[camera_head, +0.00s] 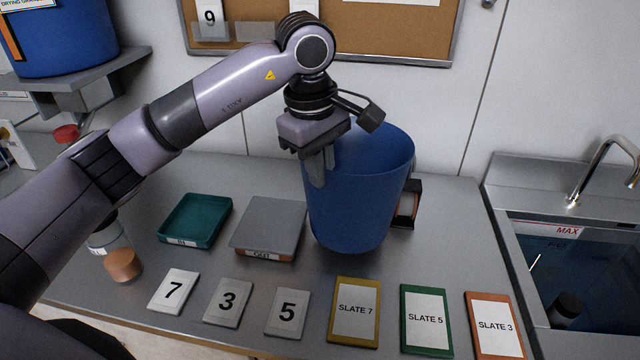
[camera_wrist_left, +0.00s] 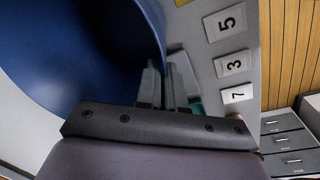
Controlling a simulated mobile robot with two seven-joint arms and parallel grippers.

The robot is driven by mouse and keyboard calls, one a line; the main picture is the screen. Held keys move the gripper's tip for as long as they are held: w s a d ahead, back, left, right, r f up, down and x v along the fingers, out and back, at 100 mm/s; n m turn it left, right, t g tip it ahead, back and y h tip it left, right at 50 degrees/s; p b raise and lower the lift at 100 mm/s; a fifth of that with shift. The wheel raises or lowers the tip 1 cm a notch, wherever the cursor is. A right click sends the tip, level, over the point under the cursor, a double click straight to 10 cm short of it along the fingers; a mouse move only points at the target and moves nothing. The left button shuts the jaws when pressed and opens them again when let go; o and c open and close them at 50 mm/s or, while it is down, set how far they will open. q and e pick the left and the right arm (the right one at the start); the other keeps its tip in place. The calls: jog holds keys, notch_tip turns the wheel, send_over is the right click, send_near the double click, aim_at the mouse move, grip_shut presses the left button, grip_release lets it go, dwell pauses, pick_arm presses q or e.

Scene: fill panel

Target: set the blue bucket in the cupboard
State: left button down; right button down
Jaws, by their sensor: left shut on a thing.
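The blue bucket (camera_head: 360,205) is upright over the steel bench, to the right of the middle; I cannot tell whether its base touches the bench. My left gripper (camera_head: 320,168) is shut on the bucket's wall at the left side of its rim, pointing down. In the left wrist view the bucket (camera_wrist_left: 75,50) fills the upper left, beside the gripper fingers (camera_wrist_left: 165,88). No open cupboard shows clearly in either view. My right gripper is out of view.
A green tray (camera_head: 195,220) and a grey scale-like block (camera_head: 269,226) lie left of the bucket. Number cards and slates, such as the yellow slate (camera_head: 355,311), line the front edge. A jar (camera_head: 120,262) stands at left. A sink (camera_head: 572,265) is at right.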

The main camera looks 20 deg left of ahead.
aim_at(322, 198)
pick_arm(q)
jog(key=shift+f, duration=1.9)
jog(key=c, duration=1.3)
grip_release()
jog(key=shift+o, duration=0.2)
